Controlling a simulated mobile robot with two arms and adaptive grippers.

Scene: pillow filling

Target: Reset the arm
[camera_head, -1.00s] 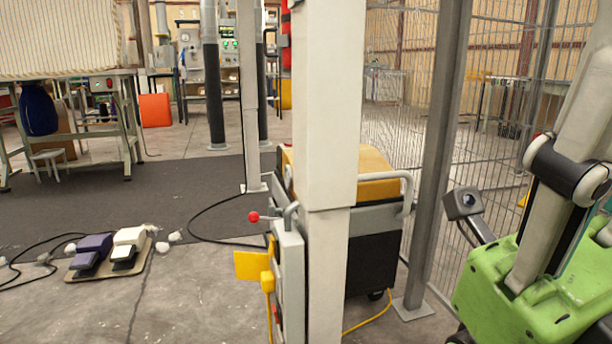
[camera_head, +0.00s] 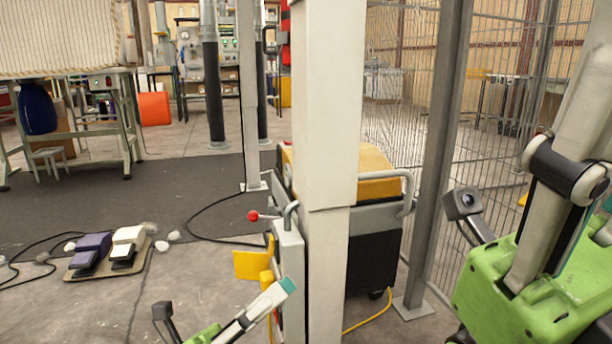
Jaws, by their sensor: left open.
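My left gripper (camera_head: 258,308) shows at the bottom edge, left of centre. It has a green body, a small dark camera on a stalk and a pale finger with a teal tip. The finger points up and right, in front of the lower part of the grey machine box. Its other finger is not visible. It is open, and I see nothing held in it. My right gripper (camera_head: 545,285) shows large at the right edge, with a green body, a dark camera and a pale linkage. Its fingertips are out of view, so its opening cannot be judged.
A pale post (camera_head: 328,150) stands in the middle before a machine with an orange-yellow top (camera_head: 376,165). Foot pedals (camera_head: 105,248) and cables lie on the floor at left. A wire fence (camera_head: 400,110) runs along the right. A table (camera_head: 100,74) stands at back left.

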